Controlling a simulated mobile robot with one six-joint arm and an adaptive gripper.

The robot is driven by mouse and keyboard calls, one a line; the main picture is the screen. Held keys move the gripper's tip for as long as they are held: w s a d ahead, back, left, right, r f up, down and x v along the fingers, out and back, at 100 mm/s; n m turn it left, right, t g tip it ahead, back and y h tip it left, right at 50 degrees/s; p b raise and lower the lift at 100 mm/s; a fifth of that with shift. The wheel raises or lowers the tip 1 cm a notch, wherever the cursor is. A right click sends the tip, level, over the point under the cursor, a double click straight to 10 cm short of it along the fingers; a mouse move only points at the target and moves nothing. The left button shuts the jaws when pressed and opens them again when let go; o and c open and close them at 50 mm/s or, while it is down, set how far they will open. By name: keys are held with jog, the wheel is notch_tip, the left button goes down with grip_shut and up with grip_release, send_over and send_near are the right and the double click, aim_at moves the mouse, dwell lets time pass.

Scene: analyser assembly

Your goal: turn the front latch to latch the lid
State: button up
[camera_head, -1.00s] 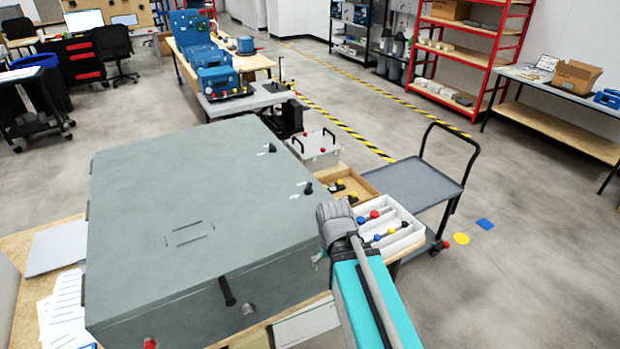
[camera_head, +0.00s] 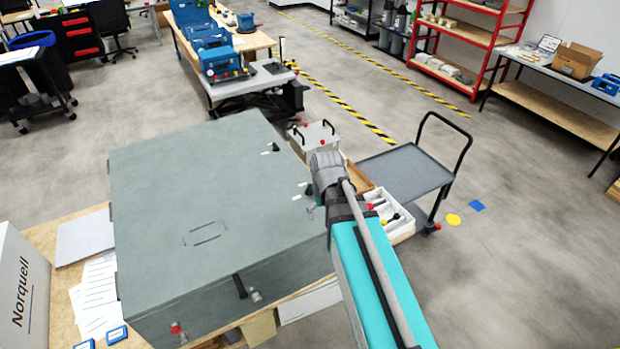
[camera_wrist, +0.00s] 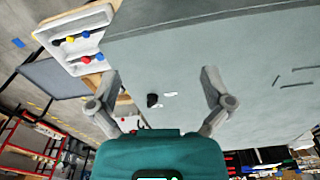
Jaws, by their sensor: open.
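The grey-green lid (camera_head: 190,190) lies flat on a large case and looks closed. Two small black latch knobs with white marks sit along its right edge: a farther one (camera_head: 275,147) and a nearer one (camera_head: 308,189) beside the end of my arm. In the wrist view one black knob (camera_wrist: 152,100) stands on the lid, seen between the spread fingers of my gripper (camera_wrist: 162,88). My gripper is open and empty; no contact with the knob shows. A black handle (camera_head: 240,286) is on the case's near side.
A white tray (camera_head: 394,224) with coloured parts stands right of the case; it also shows in the wrist view (camera_wrist: 75,22). A grey cart (camera_head: 405,175) is beyond it. Papers (camera_head: 97,295) lie left.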

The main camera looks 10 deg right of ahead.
aim_at(309, 187)
jog(key=w+r+n+p, duration=0.1)
jog(key=w+n, duration=1)
jog(key=w, duration=1.2)
jog(key=shift+r+g, duration=0.3)
jog(key=shift+r, duration=0.2)
jog(key=shift+f, duration=0.15)
notch_tip(309, 187, down, 14)
jog(key=b, duration=1.3)
jog(key=shift+r+b, duration=0.25)
jog(key=shift+b, duration=0.1)
